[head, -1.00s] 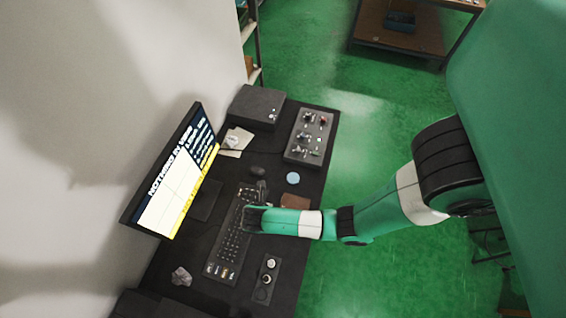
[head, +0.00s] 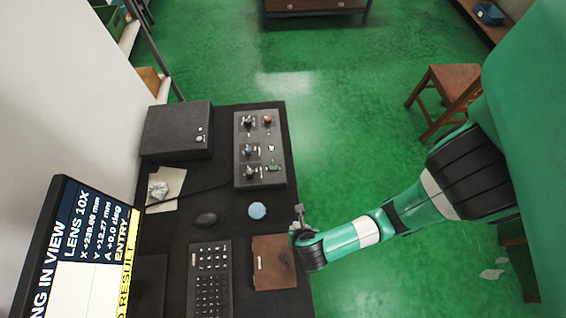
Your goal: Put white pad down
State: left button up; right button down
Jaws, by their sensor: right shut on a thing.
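My right gripper (head: 299,219) is at the right edge of the black desk, just above the brown notebook's upper right corner. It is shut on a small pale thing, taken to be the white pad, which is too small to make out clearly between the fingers. A round pale blue disc (head: 257,210) lies on the desk to the left of the gripper, apart from it. A crumpled whitish cloth (head: 158,190) lies on a paper sheet at the desk's left side. My left gripper is not in view.
The black desk (head: 222,215) holds a keyboard (head: 210,280), a mouse (head: 206,219), a brown notebook (head: 272,250), a control panel (head: 260,150) and a dark box (head: 176,130). A monitor (head: 75,250) stands at lower left. Bare desk shows between mouse and panel.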

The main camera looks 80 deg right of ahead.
jog(key=shift+w+d+f, duration=0.1)
jog(key=shift+w, duration=0.1)
jog(key=w+d+f+b, duration=0.3)
jog(key=w+d+f, duration=0.25)
jog(key=d, duration=0.25)
jog(key=b, duration=0.2)
send_near(279, 201)
jog(key=shift+d+f, duration=0.75)
jog(key=shift+f, duration=0.2)
jog(key=shift+w+d, duration=0.1)
jog(key=shift+d, duration=0.05)
jog(key=b+x, duration=0.1)
jog(key=x, duration=0.1)
jog(key=b+x, duration=0.1)
jog(key=x, duration=0.1)
jog(key=shift+a+f, duration=0.1)
jog(key=shift+a, duration=0.35)
jog(key=shift+f, duration=0.1)
